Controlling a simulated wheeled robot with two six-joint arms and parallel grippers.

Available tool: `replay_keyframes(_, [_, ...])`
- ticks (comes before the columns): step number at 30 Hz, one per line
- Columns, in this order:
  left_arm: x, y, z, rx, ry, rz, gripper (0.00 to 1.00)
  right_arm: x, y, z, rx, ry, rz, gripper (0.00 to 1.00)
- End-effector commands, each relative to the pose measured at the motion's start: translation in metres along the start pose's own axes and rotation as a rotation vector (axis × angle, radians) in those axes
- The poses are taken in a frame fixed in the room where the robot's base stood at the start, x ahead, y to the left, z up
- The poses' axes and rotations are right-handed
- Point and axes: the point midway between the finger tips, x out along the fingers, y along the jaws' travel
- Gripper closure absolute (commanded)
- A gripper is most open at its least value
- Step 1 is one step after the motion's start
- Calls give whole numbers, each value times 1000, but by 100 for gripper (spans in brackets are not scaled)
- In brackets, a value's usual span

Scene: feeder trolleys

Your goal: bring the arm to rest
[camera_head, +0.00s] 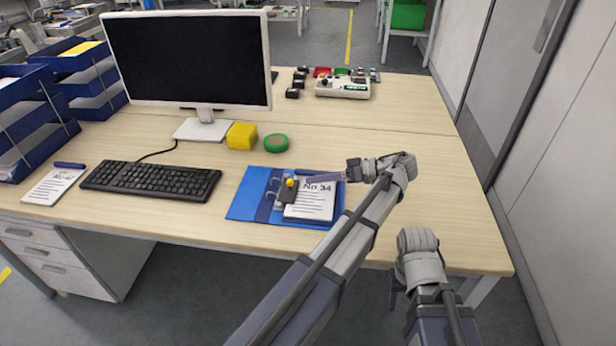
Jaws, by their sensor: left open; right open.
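My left arm reaches over the desk, and its gripper (318,181) points left above an open blue binder (247,194). It is open, and I see nothing held in it. A sheet marked "No 34" (309,200) lies in the binder. A small dark piece with a yellow knob (289,188) stands by the binder's rings, just left of the fingers. I cannot tell whether the fingers touch it. My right gripper (394,287) hangs low in front of the desk's front edge, mostly hidden by its own wrist; it is apart from everything on the desk.
A monitor (190,60), keyboard (150,180), yellow block (242,136) and green tape roll (276,143) stand left of and behind the binder. A notepad (53,184) and blue letter trays (35,115) are at far left. A white device (342,88) sits behind. The desk's right side (440,190) is clear.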

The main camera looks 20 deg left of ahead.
Motion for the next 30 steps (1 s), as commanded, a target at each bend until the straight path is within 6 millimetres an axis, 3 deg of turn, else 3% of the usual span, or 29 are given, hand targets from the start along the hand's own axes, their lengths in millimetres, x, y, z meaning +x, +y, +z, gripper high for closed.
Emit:
replay_keyframes(17, [-6,-1,0,0,0,0,42,-3,0,0,0,0,0,48])
replay_keyframes(30, [-28,-36,-54,0,0,0,42,-70,7,4,0,0,0,48])
